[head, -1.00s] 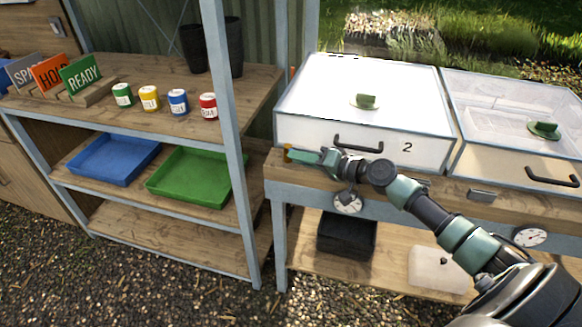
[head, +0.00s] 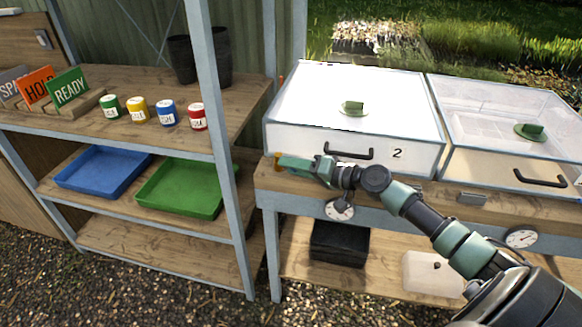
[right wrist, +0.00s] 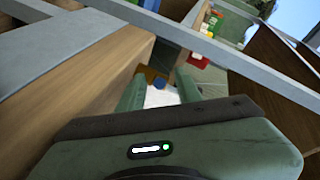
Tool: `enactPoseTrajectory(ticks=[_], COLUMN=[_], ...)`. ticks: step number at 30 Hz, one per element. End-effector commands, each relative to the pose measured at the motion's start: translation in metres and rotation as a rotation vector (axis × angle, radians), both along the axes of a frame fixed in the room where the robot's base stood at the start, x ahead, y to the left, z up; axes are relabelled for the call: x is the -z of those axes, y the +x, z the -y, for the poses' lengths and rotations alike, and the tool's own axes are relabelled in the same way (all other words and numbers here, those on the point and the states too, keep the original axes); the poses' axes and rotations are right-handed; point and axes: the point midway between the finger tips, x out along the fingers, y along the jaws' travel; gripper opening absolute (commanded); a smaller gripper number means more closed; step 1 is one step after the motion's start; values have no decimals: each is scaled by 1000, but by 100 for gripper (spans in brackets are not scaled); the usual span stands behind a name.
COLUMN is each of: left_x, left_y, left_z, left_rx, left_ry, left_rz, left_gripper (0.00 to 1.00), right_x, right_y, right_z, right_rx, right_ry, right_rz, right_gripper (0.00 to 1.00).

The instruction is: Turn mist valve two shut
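A small yellow-orange piece (head: 278,160), perhaps the valve, stands at the left end of the bench, in front of the white-lidded box marked 2 (head: 397,153). My right gripper (head: 284,162) lies along the bench front, its tips pointing left, right at this piece; the fingers partly hide it. In the right wrist view the two fingers (right wrist: 160,93) stand apart. My left gripper is not in view.
The bench (head: 262,180) carries a second box with a clear lid (head: 500,95). Round gauges (head: 339,210) hang on its front. A shelf post (head: 232,225) stands close left of my right gripper. The shelf holds several cans, signs, a blue tray (head: 65,182) and a green tray (head: 150,208).

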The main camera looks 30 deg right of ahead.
Motion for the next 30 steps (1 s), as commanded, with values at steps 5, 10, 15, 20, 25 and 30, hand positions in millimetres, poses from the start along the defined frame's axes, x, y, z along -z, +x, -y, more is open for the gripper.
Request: enactPoseTrajectory(ticks=[5,10,15,20,25,30], left_x=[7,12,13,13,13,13], left_y=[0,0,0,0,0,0], left_z=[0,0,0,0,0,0], left_rx=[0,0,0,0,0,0], left_ry=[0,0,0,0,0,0], left_rz=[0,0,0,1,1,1], left_gripper=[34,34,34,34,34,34], right_x=[-1,-8,-12,-14,-14,10], right_y=[-25,-47,-60,-63,-62,-75], right_z=[11,23,29,31,31,7], right_rx=[-2,-1,-1,-1,-1,-55], right_ry=[-1,-2,0,-1,-1,-47], right_rz=[-5,-4,-4,-2,-2,-36], right_gripper=[34,34,34,34,32,0])
